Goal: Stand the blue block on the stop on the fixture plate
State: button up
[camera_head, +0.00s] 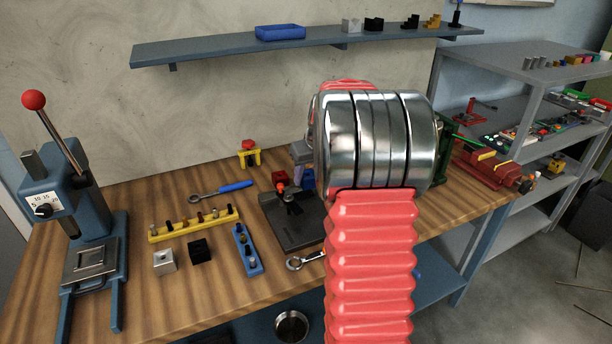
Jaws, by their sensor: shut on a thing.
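The fixture plate (300,237) is a dark plate lying on the wooden bench, left of my arm. A red part (280,179) and a black clamp-like part (291,203) stand on it. I cannot make out which part is the stop. A small blue piece (308,179) shows at the plate's back, partly hidden by my arm; it may be the blue block, but I cannot be sure. My gripper is hidden behind the large chrome joint and red bellows of my arm, so its hold does not show.
A blue lever press (75,205) stands at the bench's left. A yellow rack (194,224), blue rack (247,249), silver block (164,261), black block (198,251) and blue-handled wrench (222,189) lie between. A wall shelf (220,47) hangs above; a grey shelf unit (500,60) stands right.

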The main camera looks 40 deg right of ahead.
aim_at(310, 188)
jog(key=shift+s+d+f, duration=0.15)
jog(key=shift+f, duration=2.2)
jog(key=shift+s, duration=0.2)
jog(key=shift+f, duration=1.15)
dwell(2.3)
jog(key=o, duration=1.3)
jog(key=shift+o, duration=0.4)
